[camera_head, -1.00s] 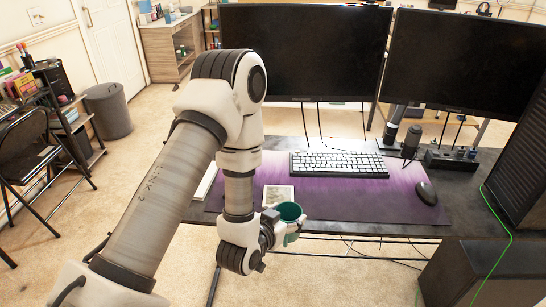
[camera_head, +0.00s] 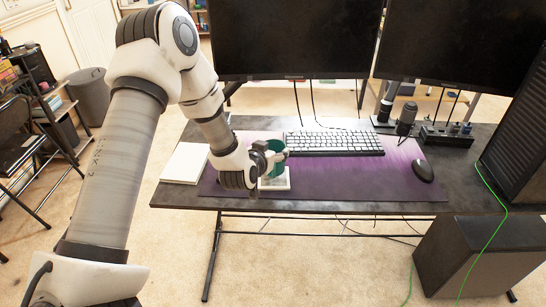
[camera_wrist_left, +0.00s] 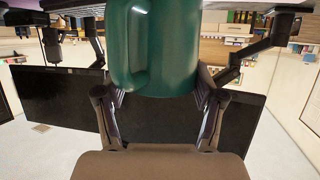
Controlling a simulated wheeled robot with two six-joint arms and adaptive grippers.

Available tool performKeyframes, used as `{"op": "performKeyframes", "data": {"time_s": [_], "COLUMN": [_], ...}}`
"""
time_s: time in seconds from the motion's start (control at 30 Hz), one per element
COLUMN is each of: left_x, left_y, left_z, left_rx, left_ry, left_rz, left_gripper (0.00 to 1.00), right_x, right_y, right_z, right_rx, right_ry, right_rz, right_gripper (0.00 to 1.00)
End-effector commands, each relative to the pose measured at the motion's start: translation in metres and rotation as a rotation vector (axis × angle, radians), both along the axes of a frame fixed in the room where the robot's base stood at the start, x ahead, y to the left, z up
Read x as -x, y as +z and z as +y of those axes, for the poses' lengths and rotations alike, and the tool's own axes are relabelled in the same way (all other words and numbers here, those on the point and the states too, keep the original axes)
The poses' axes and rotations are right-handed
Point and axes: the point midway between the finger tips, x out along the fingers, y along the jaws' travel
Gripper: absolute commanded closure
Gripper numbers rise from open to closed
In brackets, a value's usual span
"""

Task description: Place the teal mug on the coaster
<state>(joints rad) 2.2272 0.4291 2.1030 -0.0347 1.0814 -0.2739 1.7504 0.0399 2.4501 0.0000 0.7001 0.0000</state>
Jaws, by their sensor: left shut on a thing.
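The teal mug (camera_head: 276,166) is at the front left of the purple desk mat, in my left gripper (camera_head: 268,157). The pale square coaster (camera_head: 275,184) shows under and in front of the mug. The mug's bottom is partly hidden by the gripper, so I cannot tell whether it touches the coaster. My right gripper is out of view.
A white book or box (camera_head: 186,163) lies left of the mat (camera_head: 340,180). A keyboard (camera_head: 335,142) is behind and right of the mug, and a black mouse (camera_head: 423,171) is farther right. Two monitors (camera_head: 295,40) stand at the back. The mat's front middle is clear.

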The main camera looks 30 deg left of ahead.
Motion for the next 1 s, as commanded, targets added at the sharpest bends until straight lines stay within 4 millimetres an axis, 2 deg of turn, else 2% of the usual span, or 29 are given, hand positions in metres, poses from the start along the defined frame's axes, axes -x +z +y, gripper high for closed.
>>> {"op": "performKeyframes", "data": {"time_s": [0.1,0.3,0.63,0.67,0.7,0.73,1.0], "left_x": [-0.011,-0.012,-0.012,-0.011,-0.011,-0.011,-0.011], "left_y": [-0.004,-0.035,-0.041,-0.041,-0.04,-0.04,-0.04], "left_z": [0.004,0.005,0.004,0.004,0.004,0.004,0.004], "left_rx": [-0.001,-0.001,0.0,0.0,0.0,0.0,0.0], "left_ry": [0.0,-0.001,0.0,0.0,0.0,0.0,0.0], "left_rz": [0.001,0.002,0.0,0.001,0.001,0.001,0.001], "left_gripper": [0.76,0.76,0.76,0.28,0.14,0.06,0.06], "right_x": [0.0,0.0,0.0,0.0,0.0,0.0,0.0], "right_y": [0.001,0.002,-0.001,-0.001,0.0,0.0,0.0], "right_z": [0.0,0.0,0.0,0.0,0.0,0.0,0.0], "right_rx": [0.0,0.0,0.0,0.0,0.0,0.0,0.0], "right_ry": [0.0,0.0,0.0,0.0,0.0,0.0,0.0], "right_rz": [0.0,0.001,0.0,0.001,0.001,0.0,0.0], "right_gripper": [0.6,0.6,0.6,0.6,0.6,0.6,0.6]}}
